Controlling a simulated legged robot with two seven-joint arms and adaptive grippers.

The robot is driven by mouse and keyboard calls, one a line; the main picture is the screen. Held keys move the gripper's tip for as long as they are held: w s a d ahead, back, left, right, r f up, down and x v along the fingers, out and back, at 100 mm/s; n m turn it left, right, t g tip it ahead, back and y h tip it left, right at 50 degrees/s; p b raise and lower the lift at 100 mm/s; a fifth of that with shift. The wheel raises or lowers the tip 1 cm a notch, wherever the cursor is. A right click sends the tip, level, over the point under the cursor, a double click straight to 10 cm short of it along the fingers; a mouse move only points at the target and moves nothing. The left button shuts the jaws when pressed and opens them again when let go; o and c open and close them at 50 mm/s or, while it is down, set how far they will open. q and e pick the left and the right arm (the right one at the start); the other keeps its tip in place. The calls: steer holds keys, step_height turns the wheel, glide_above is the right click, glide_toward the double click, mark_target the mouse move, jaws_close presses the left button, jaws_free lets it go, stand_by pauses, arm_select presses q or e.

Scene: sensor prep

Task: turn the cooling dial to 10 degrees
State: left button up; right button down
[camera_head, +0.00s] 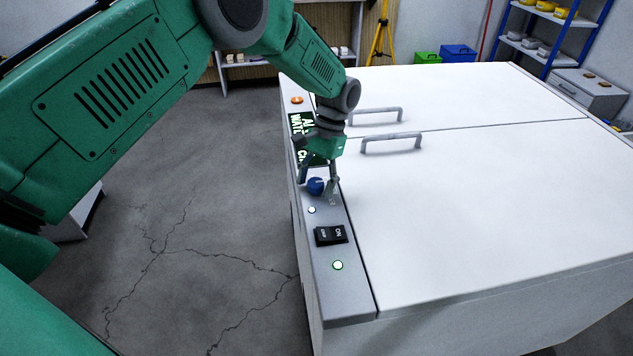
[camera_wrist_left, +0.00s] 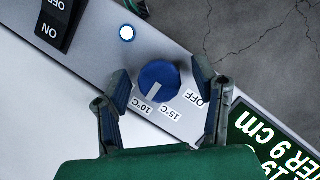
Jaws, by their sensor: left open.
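The cooling dial (camera_head: 316,186) is a round blue knob on the grey control strip of a white chest unit. In the left wrist view, the dial (camera_wrist_left: 160,76) has a white pointer line directed down-left, toward the 10°C label (camera_wrist_left: 142,106). The 15°C label (camera_wrist_left: 171,112) and the OFF label (camera_wrist_left: 194,97) sit further round to the right. My left gripper (camera_head: 318,184) is open over the dial. Its fingers (camera_wrist_left: 161,81) stand on either side of the knob, with visible gaps between them and it. My right gripper is not in view.
The strip also holds a black ON/OFF rocker switch (camera_head: 331,235), a lit green light (camera_head: 338,265), a small white light (camera_head: 311,210), an orange button (camera_head: 297,100) and a green text display (camera_head: 297,125). Two lid handles (camera_head: 392,139) stand to the right. Cracked floor lies left.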

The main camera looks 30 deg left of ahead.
arm_select(q)
steer(key=shift+w+r, duration=0.25)
steer(key=shift+r, duration=0.1)
steer(key=v, duration=1.1)
